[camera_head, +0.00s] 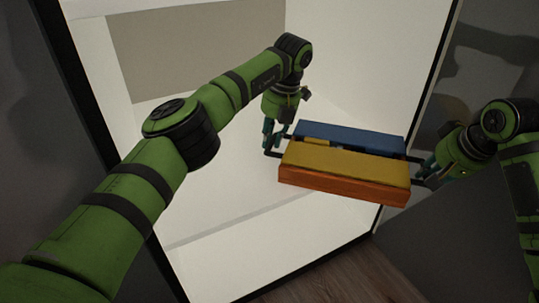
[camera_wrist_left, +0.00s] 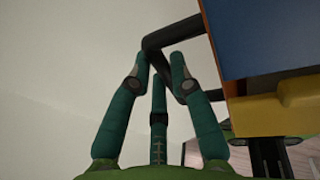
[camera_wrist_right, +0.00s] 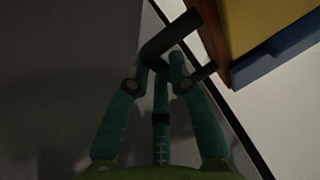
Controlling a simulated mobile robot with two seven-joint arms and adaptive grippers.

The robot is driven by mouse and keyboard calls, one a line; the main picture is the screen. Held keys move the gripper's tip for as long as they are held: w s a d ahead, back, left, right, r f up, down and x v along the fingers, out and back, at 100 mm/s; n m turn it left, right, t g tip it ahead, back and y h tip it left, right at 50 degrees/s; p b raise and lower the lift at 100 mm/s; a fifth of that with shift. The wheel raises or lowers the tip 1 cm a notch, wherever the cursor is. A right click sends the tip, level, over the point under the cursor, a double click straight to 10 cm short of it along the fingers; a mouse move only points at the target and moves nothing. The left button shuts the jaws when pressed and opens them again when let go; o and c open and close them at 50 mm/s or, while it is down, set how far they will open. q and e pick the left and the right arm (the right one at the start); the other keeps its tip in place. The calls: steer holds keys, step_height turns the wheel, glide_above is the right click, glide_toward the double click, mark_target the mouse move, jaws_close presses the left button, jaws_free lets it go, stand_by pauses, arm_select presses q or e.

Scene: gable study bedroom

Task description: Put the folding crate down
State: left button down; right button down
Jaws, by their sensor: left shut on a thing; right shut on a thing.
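The folding crate (camera_head: 345,168) is a folded-looking block with a yellow top, an orange front side and a blue part at the back, with dark handles at its two ends. My left gripper (camera_head: 274,140) is shut on the dark handle at its left end; the left wrist view shows the fingers (camera_wrist_left: 160,70) around that handle beside the blue and yellow parts. My right gripper (camera_head: 422,170) is shut on the handle at the right end, also seen in the right wrist view (camera_wrist_right: 160,65). The crate looks slightly tilted in the picture. I cannot tell whether anything supports it from below.
Behind the crate is a large white surface with white walls (camera_head: 365,45) and dark edges, with a grey-beige panel (camera_head: 195,50) at the back. Wooden floor (camera_head: 340,280) shows at the bottom. Dark grey surfaces flank both sides. The white area left of the crate is clear.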

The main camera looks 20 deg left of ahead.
arm_select(q)
steer(key=shift+a+f+b, duration=0.1)
steer(key=shift+f+b, duration=0.35)
steer(key=shift+f, duration=0.2)
arm_select(e)
steer(key=shift+d+f, duration=0.1)
steer(key=shift+f, duration=0.5)
arm_select(q)
steer(key=c, duration=1.1)
jaws_free()
steer(key=shift+r, duration=0.2)
arm_select(e)
steer(key=c, duration=1.1)
jaws_free()
steer(key=shift+r, duration=0.15)
arm_select(q)
steer(key=shift+r, duration=0.1)
steer(key=r, duration=0.2)
steer(key=d+r, duration=0.1)
steer(key=r, duration=0.4)
steer(key=shift+d+r, duration=0.1)
steer(key=shift+d, duration=0.15)
arm_select(e)
steer(key=v, duration=1.2)
